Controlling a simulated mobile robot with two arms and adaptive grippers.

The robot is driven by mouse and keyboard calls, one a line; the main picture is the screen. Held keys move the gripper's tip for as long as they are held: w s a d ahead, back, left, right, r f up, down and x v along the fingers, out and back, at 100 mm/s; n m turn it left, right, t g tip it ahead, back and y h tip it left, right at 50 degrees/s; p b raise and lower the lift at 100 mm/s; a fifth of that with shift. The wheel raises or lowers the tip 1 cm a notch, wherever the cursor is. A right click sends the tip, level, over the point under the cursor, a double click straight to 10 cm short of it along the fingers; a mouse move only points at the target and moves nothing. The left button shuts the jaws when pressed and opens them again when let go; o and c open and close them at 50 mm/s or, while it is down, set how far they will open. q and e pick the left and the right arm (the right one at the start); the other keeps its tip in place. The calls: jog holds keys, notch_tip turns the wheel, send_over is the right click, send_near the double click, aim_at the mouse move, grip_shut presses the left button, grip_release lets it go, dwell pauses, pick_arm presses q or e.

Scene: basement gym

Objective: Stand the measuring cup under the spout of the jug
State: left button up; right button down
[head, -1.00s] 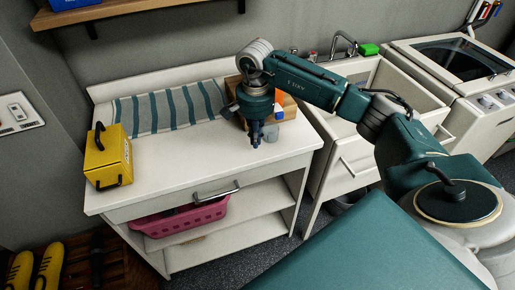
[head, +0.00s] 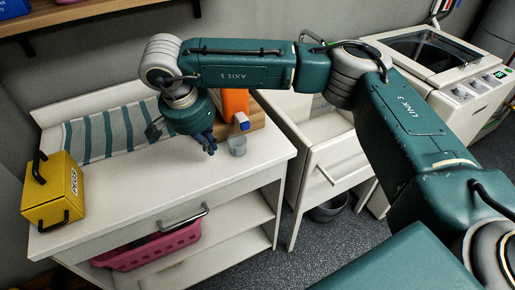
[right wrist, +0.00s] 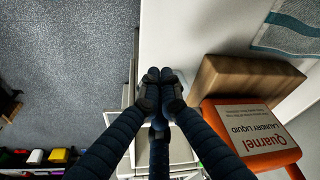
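The orange jug (head: 234,102) rests on a wooden block (head: 257,117) at the right end of the white counter. Its spout (head: 242,121) points toward the counter's front. The small grey see-through measuring cup (head: 237,146) stands upright on the counter just below the spout in the picture. My right gripper (head: 209,149) is left of the cup, apart from it, pointing down. In the right wrist view its fingertips (right wrist: 160,76) are together with nothing seen between them. My left gripper is out of view.
A yellow box (head: 54,192) stands at the counter's left end. A striped towel (head: 110,136) lies along the back. A pink basket (head: 150,247) is on the shelf below. A sink cabinet (head: 325,150) stands to the right. The counter's front middle is clear.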

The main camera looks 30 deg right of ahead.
aim_at(234, 144)
jog(key=p+x, duration=0.1)
jog(key=x, duration=0.2)
jog(key=p+x, duration=0.1)
jog(key=x, duration=0.2)
jog(key=shift+s+d+f, duration=0.15)
jog(key=shift+d+f, duration=0.05)
jog(key=shift+f, duration=0.1)
jog(key=p+x, duration=0.1)
jog(key=x, duration=0.2)
jog(key=shift+f, duration=0.15)
jog(key=shift+w+d+p, duration=0.85)
jog(key=shift+w+d, duration=0.1)
jog(key=shift+d, duration=0.1)
jog(key=shift+w+d, duration=0.2)
jog(key=shift+d, duration=0.1)
jog(key=shift+w+d, duration=0.1)
jog(key=shift+d, duration=0.1)
jog(key=shift+w+d, duration=0.2)
jog(key=w+d+b, duration=0.2)
jog(key=shift+d, duration=0.4)
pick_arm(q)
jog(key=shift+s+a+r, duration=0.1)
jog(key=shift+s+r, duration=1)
